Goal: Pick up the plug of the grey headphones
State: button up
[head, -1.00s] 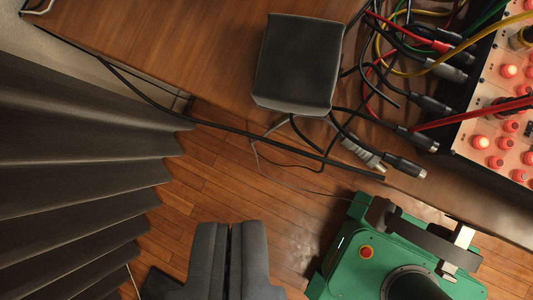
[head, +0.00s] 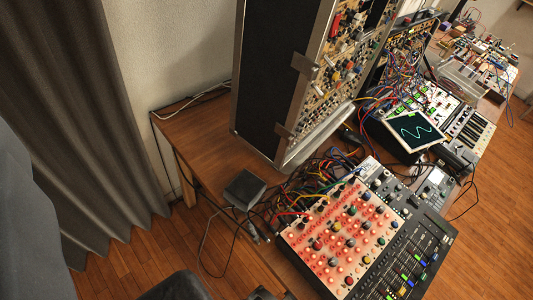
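I cannot make out any grey headphones in the head view, nor a plug that clearly belongs to them. A tangle of dark cables (head: 291,192) lies on the wooden table (head: 213,150), between a small dark grey box (head: 244,190) and a mixer with a red-lit panel (head: 340,232). Some cable ends hang over the table's near edge, too small to identify. My gripper cannot be made out in this view.
A tall dark rack case (head: 283,80) stands behind the box. A screen with a wavy trace (head: 413,131) and more gear stand to the right. A grey curtain (head: 85,120) hangs at left. A black rounded object (head: 175,287) is at the bottom; wooden floor (head: 120,255) shows.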

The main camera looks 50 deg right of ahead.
aim_at(251, 228)
jog(key=z, duration=1.25)
jog(key=k, duration=0.9)
jog(key=u, duration=0.7)
jog(key=i, duration=1)
jog(key=z, duration=0.05)
